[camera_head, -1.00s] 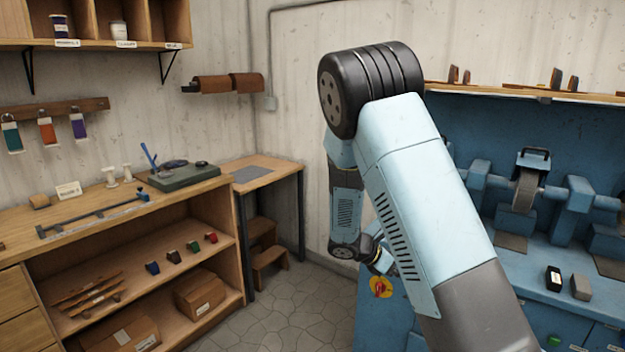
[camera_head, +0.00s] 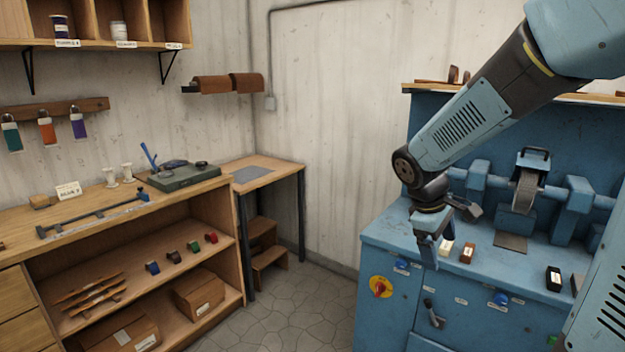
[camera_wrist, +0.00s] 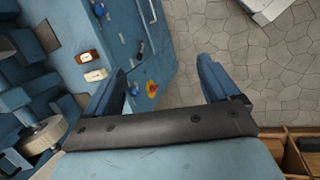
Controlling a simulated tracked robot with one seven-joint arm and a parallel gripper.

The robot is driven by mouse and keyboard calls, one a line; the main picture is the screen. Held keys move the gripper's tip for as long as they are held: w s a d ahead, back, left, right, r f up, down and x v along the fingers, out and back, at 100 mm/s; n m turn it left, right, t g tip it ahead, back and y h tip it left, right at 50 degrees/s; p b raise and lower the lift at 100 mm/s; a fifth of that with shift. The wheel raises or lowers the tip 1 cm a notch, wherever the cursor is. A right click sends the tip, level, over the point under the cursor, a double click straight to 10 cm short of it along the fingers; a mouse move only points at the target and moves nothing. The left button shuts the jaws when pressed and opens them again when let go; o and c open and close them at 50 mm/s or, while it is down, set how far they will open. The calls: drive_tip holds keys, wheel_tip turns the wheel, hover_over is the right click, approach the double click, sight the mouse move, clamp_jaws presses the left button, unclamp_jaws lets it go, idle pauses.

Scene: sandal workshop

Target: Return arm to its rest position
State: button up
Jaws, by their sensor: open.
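My gripper (camera_head: 436,247) hangs down at the front left edge of the blue machine bench (camera_head: 385,243) in the head view. In the wrist view my gripper (camera_wrist: 165,88) shows two blue fingers spread wide with nothing between them. Past the fingers lie the bench's front face and the stone floor. My arm reaches in from the upper right of the head view and bends down at the wrist.
A white block (camera_head: 447,248) and a brown block (camera_head: 467,253) lie on the bench close to my gripper. A grinding wheel (camera_head: 525,190) stands further back. A wooden workbench (camera_head: 100,215) is at left. The floor (camera_head: 290,318) between is clear.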

drive_tip(key=s+a+r+m+t+y, duration=0.1)
drive_tip(key=s+r+m+t+y, duration=0.1)
drive_tip(key=s+r+m, duration=0.2)
drive_tip(key=s+a+r+m+t+y, duration=0.2)
drive_tip(key=s+r+m, duration=0.3)
drive_tip(key=s, duration=0.6)
drive_tip(key=shift+s+a+r+t, duration=0.15)
drive_tip(key=shift+a+r+t, duration=0.15)
drive_tip(key=shift+r, duration=0.4)
drive_tip(key=shift+c, duration=0.5)
idle(0.6)
